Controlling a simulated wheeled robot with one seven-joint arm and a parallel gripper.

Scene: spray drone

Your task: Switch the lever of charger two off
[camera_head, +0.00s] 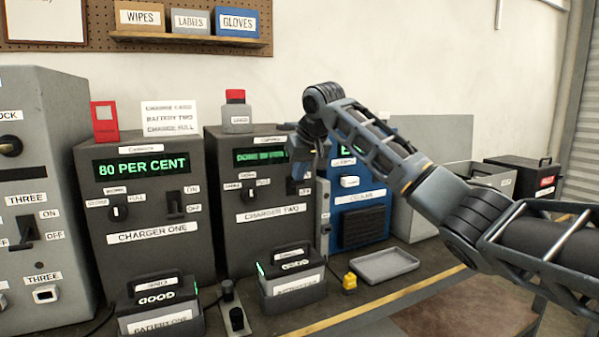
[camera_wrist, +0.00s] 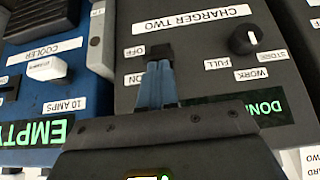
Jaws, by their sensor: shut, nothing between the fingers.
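Charger two (camera_head: 268,232) is a dark grey box with a green display, a round knob and a lever. It also fills the right of the wrist view (camera_wrist: 200,60), which is upside down. The lever's black end (camera_wrist: 160,48) shows level with the OFF label (camera_wrist: 147,51); the fingers hide the rest. My gripper (camera_head: 299,160) is in front of the charger's upper right face. In the wrist view, its blue fingers (camera_wrist: 158,67) are shut, empty, and right at the lever on the ON-label side. Whether they touch it, I cannot tell.
Charger one (camera_head: 150,225) stands left of charger two, and a blue cooler box (camera_head: 365,215) close on its right. Battery cradles (camera_head: 295,290) stand in front. A grey tray (camera_head: 385,266) and a small yellow object (camera_head: 349,283) lie on the bench. Charger two's knob (camera_wrist: 246,40) is beside the lever.

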